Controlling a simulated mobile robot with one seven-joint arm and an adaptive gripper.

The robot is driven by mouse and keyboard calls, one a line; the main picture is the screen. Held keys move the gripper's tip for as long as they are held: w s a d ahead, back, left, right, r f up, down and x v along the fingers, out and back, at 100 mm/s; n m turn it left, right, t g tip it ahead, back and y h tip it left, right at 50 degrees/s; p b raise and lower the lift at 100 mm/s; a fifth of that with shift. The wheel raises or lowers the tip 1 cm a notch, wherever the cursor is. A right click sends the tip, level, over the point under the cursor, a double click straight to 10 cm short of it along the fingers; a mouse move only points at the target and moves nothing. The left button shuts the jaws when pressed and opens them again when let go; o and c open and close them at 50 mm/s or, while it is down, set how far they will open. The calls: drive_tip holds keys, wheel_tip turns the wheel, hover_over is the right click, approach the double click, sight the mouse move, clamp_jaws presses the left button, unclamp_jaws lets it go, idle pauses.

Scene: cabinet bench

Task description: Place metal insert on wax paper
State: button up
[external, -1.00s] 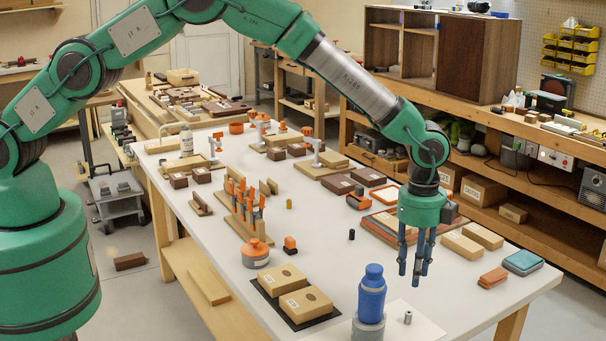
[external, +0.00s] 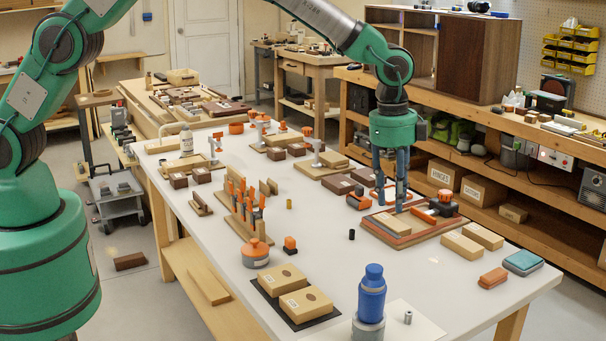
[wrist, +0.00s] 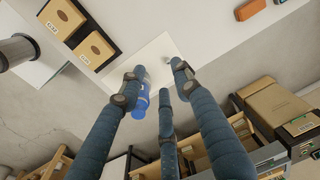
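The metal insert (external: 408,317), a small grey cylinder, stands upright on the pale sheet (external: 428,329) that looks like the wax paper, at the front of the bench. In the wrist view, the sheet (wrist: 150,55) shows beyond the fingers, with a small grey piece (wrist: 168,58), likely the insert, beside a fingertip in the picture. My three-fingered gripper (external: 390,205) points down over the orange-edged tray at the bench's right side, well behind the sheet. Its fingers (wrist: 158,85) are spread with nothing between them.
Two tan blocks (external: 306,303) lie on a dark mat farther left. The orange-edged board (external: 410,228) lies under my gripper. Tan blocks (external: 462,248) and a blue-topped box (external: 522,262) are at right. The bench centre is mostly clear.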

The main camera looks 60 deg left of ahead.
drive_tip(key=s+a+r+n+t, duration=0.1)
drive_tip(key=s+a+r+n, duration=0.2)
drive_tip(key=s+a+r, duration=0.45)
drive_tip(key=s+a+r+n, duration=0.2)
drive_tip(key=s+a+r, duration=0.2)
drive_tip(key=a+r, duration=0.55)
drive_tip(key=s+a+r+n+t, duration=0.1)
drive_tip(key=s+a+r+n, duration=0.3)
drive_tip(key=a+r, duration=0.5)
drive_tip(key=s+a+n+t, duration=0.1)
drive_tip(key=s+a, duration=0.4)
drive_tip(key=s, duration=0.5)
drive_tip(key=s+a+r+n+t, duration=0.1)
drive_tip(key=s+a+n, duration=0.3)
drive_tip(key=s, duration=0.5)
drive_tip(key=s+a+r+n, duration=0.1)
drive_tip(key=s+a, duration=0.4)
drive_tip(key=s, duration=0.5)
drive_tip(key=shift+s+a+n+t+y, duration=0.3)
drive_tip(key=shift+n+t, duration=0.1)
drive_tip(key=shift+n, duration=0.3)
drive_tip(key=shift+f, duration=0.1)
wheel_tip(320, 180, down, 5)
drive_tip(key=b, duration=0.5)
